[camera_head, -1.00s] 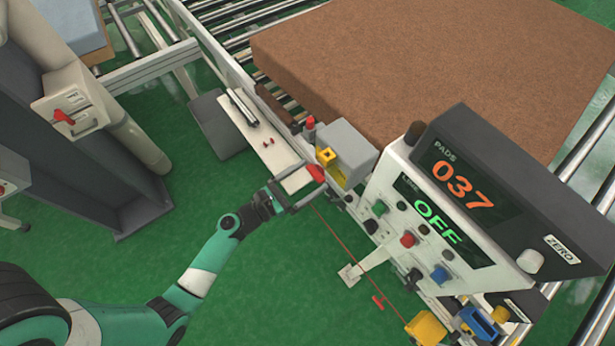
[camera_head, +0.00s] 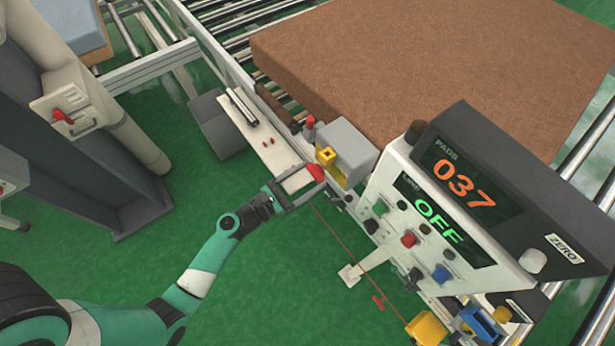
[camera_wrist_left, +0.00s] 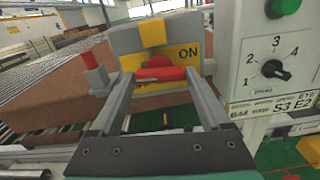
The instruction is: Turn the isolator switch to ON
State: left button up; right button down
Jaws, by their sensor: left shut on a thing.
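The isolator's red handle (camera_head: 316,172) is at the end of my left gripper (camera_head: 311,177) in the head view. In the left wrist view the red handle (camera_wrist_left: 160,73) lies roughly level between the two grey fingertips, in front of a yellow plate (camera_wrist_left: 184,72). Black letters reading ON show on this plate, to the right of the handle. My left gripper is shut on the handle. The handle's ends and the rest of the plate's lettering are partly hidden by the fingers. My right gripper does not show.
The control console (camera_head: 465,195) stands right of the gripper, its displays reading 037 and OFF. A grey box (camera_head: 346,150) and a red-topped post (camera_head: 310,128) are close by. A large brown pad (camera_head: 430,60) lies behind. Another red-handled box (camera_head: 75,108) is at left.

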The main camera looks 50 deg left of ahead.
pick_arm(q)
jog(key=shift+m+b, duration=3.85)
jog(key=shift+m, duration=4.65)
jog(key=o, duration=1.2)
